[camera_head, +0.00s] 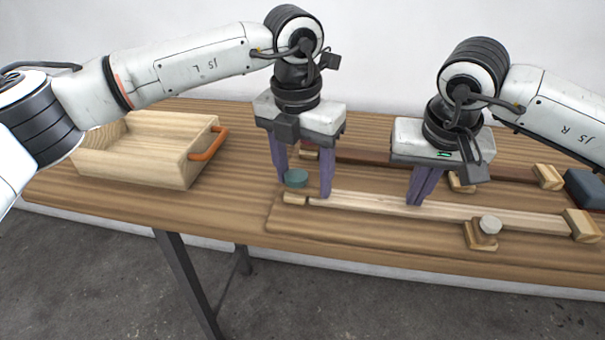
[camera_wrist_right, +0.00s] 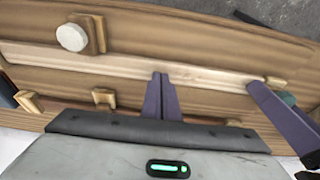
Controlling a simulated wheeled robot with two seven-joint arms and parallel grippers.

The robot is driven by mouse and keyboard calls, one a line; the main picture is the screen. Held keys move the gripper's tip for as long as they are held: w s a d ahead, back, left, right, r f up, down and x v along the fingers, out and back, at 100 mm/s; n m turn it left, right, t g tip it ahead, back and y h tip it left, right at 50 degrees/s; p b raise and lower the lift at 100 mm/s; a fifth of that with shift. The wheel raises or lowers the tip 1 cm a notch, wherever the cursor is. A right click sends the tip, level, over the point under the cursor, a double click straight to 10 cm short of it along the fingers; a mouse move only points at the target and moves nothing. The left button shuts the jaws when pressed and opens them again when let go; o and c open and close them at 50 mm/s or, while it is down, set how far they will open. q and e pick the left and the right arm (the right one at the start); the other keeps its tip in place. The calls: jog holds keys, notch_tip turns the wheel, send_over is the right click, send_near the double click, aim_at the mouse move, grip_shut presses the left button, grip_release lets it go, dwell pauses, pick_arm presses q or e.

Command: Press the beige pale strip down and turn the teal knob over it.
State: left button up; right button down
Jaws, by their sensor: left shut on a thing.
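The beige pale strip (camera_head: 370,207) lies lengthwise along the near part of the bench, and it crosses the right wrist view (camera_wrist_right: 120,62). The teal knob (camera_head: 295,179) is by the strip's left end, between the fingers of my left gripper (camera_head: 304,188), which is shut on it. The knob also shows partly behind a purple finger in the right wrist view (camera_wrist_right: 288,97). My right gripper (camera_head: 415,202) has its fingers together with nothing between them. Its tips (camera_wrist_right: 160,76) are at the strip, left of its middle, and appear to touch it.
A white round knob (camera_head: 490,225) on a wooden block stands at the strip's near side, toward the right. A wooden end block (camera_head: 581,225) is at the strip's right end. A dark reddish strip (camera_head: 400,162) lies behind. An open wooden box (camera_head: 140,165) with an orange handle stands left.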

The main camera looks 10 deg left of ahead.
aim_at(304, 177)
pick_arm(q)
jog(key=o, duration=1.1)
jog(key=shift+w+r, duration=0.1)
jog(key=shift+r, duration=0.05)
pick_arm(e)
jog(key=shift+f, duration=0.1)
pick_arm(q)
jog(key=shift+r, duration=3.4)
jog(key=shift+r, duration=0.1)
pick_arm(e)
jog(key=shift+r, duration=0.2)
pick_arm(q)
jog(key=shift+r+p, duration=2.2)
jog(key=shift+p, duration=0.1)
pick_arm(e)
notch_tip(304, 177, up, 7)
jog(key=shift+f, duration=0.1)
